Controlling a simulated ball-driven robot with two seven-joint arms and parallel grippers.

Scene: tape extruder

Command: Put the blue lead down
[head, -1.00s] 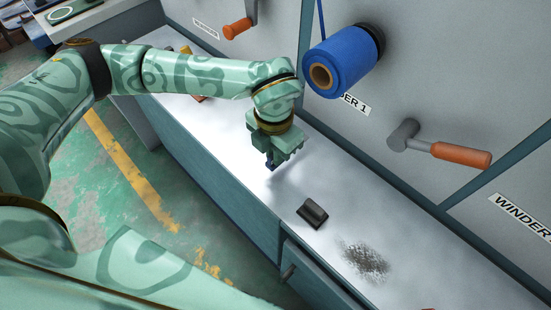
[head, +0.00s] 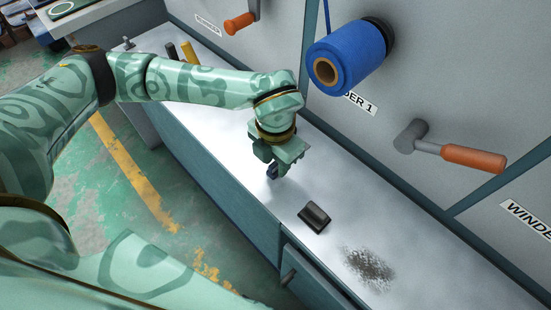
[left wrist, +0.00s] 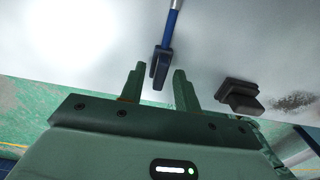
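The blue lead (left wrist: 168,40) shows in the left wrist view as a slim blue rod with a pale metal section at the top edge and a wider dark-blue end. Its dark-blue end lies between the fingertips of my left gripper (left wrist: 158,80), with a clear gap on the left side and little gap on the right. In the head view my left gripper (head: 274,165) points down, low over the bench, and a small dark-blue part of the lead (head: 272,172) shows at it. The gripper is open. I cannot tell whether the lead touches the bench. My right gripper is out of view.
The grey bench top (head: 235,165) is mostly clear. A dark block (head: 314,216) and a patch of dark grit (head: 368,268) lie to the right. A blue tape roll (head: 347,60) and an orange-handled crank (head: 455,152) stick out from the panel. Black and yellow items stand behind my arm.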

